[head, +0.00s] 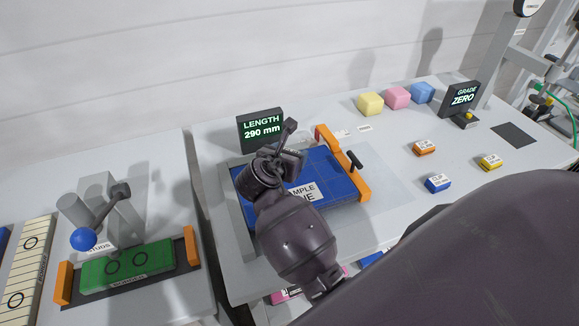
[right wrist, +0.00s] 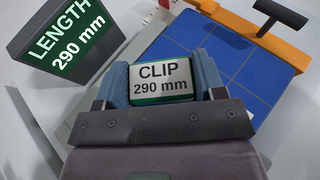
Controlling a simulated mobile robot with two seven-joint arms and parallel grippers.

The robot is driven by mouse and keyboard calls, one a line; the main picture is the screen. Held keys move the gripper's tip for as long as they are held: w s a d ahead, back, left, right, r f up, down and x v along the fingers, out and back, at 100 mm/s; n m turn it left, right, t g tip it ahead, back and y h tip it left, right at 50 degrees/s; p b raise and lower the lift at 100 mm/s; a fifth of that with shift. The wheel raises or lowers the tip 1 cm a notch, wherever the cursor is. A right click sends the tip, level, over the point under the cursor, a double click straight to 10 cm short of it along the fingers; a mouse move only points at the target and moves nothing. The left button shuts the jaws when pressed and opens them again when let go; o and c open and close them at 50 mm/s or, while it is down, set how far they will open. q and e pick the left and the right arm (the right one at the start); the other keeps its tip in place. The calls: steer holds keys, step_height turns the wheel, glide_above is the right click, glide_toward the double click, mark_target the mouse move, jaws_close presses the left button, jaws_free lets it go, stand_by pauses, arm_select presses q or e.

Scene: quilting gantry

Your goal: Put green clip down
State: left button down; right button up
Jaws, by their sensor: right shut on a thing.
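The green clip (right wrist: 160,86) shows in the right wrist view as a small block with a white top reading "CLIP 290 mm" and thin green edges. My right gripper (right wrist: 162,78) is shut on it, with one blue-grey finger on each side. In the head view, my right arm reaches over the blue sample board (head: 342,184), near the length display (head: 262,128) reading "290 mm". I cannot make out the clip in the head view, where my wrist covers that area. Whether the clip touches the surface below is unclear. My left gripper is not in view.
Orange (head: 425,148), yellow (head: 490,162) and blue (head: 437,184) clips lie on the right of the table. Yellow, pink and blue cubes stand at the back. An orange clamp bar (head: 350,175) with a black handle edges the board. A green block (head: 128,265) sits on the left table.

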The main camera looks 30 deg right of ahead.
step_height(320, 180, down, 4)
steer(key=shift+b, duration=0.3)
steer(key=shift+f, duration=0.2)
steer(key=o, duration=0.9)
steer(key=shift+r, duration=0.15)
steer(key=shift+r, duration=0.1)
